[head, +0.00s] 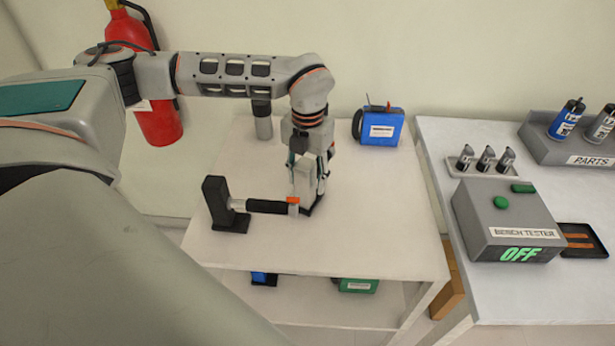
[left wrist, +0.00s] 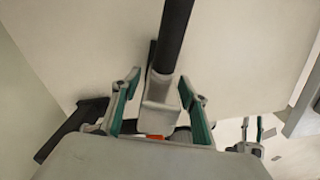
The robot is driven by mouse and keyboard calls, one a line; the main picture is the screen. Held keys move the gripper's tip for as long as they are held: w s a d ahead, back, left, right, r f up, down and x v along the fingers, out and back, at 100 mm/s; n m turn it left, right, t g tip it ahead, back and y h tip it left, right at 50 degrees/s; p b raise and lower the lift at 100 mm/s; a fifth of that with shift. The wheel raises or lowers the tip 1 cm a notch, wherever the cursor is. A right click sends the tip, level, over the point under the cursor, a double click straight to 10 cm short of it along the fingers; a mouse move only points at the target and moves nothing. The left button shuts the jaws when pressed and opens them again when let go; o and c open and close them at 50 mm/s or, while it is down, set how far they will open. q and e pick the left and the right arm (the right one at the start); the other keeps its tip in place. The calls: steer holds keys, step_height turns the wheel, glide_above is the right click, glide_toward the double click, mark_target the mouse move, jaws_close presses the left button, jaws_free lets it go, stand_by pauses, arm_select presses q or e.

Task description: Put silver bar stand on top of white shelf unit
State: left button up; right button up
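The white shelf unit (head: 370,215) stands in the middle of the head view. A silver upright (head: 303,182) with a dark foot, which I take for the silver bar stand, is at its top surface; I cannot tell whether the foot touches. My left gripper (head: 310,170) points down around it. In the left wrist view the fingers (left wrist: 160,90) lie on both sides of the silver upright (left wrist: 158,98), with a gap at the left finger. A dark bar extends beyond it. My right gripper (left wrist: 252,130) appears small at the lower right of that view, its fingers apart.
A black stand (head: 215,200) with a black, orange-ended bar (head: 265,206) is left of the upright. A blue case (head: 382,128) and a grey cylinder (head: 263,122) are at the back. The right bench holds a tester (head: 508,220). The front right top is clear.

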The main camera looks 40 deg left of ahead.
arm_select(q)
steer(key=shift+r, duration=0.1)
step_height(320, 180, up, 12)
steer(key=shift+r, duration=0.1)
stand_by(0.6)
stand_by(0.5)
